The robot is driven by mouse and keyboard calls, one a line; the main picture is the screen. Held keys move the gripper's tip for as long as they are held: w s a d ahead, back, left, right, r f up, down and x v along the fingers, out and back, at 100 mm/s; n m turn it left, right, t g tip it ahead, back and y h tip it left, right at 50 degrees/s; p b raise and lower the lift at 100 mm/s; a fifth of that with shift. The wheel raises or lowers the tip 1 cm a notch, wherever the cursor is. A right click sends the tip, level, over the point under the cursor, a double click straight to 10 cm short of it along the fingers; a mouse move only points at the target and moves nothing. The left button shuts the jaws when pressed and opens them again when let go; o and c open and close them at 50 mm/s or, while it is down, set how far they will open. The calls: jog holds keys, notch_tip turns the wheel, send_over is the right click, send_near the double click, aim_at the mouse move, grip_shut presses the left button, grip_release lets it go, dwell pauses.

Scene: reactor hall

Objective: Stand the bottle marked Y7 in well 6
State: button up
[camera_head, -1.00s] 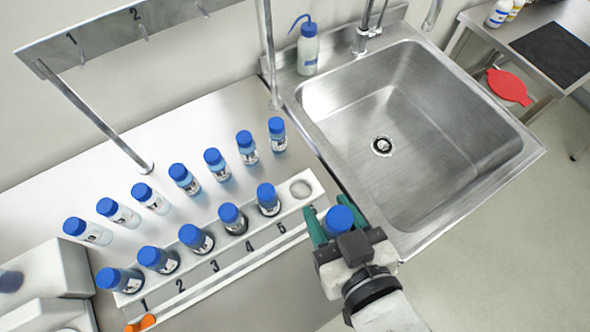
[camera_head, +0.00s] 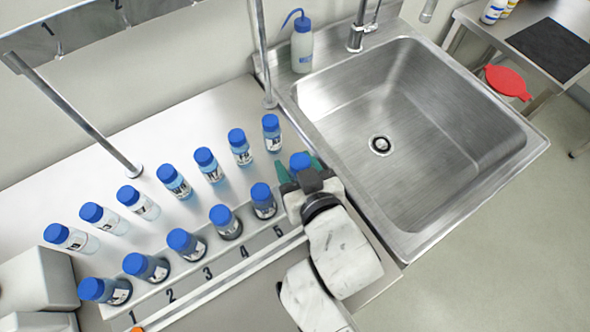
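My gripper (camera_head: 301,171) has green fingers, closed on either side of a blue-capped bottle (camera_head: 300,161). Its body and label are hidden, so I cannot read a mark on it. The gripper is over the right end of the white rack (camera_head: 158,303), where the sixth well is. That well is hidden under the gripper and bottle, and I cannot tell whether the bottle's base is in it. Blue-capped bottles stand in wells 1 to 5, the nearest to my gripper in well 5 (camera_head: 263,202).
A row of several blue-capped bottles (camera_head: 174,181) stands behind the rack, the rightmost (camera_head: 272,133) close behind my gripper. A sink (camera_head: 440,150) lies to the right. A metal post (camera_head: 261,60) and a wash bottle (camera_head: 302,45) stand at the back.

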jog(key=shift+w+a+f, duration=0.1)
jog(key=shift+w+f, duration=0.15)
jog(key=shift+f, duration=1.65)
jog(key=shift+f, duration=0.2)
jog(key=o, duration=1)
jog(key=shift+r, duration=0.1)
jog(key=shift+o, duration=0.2)
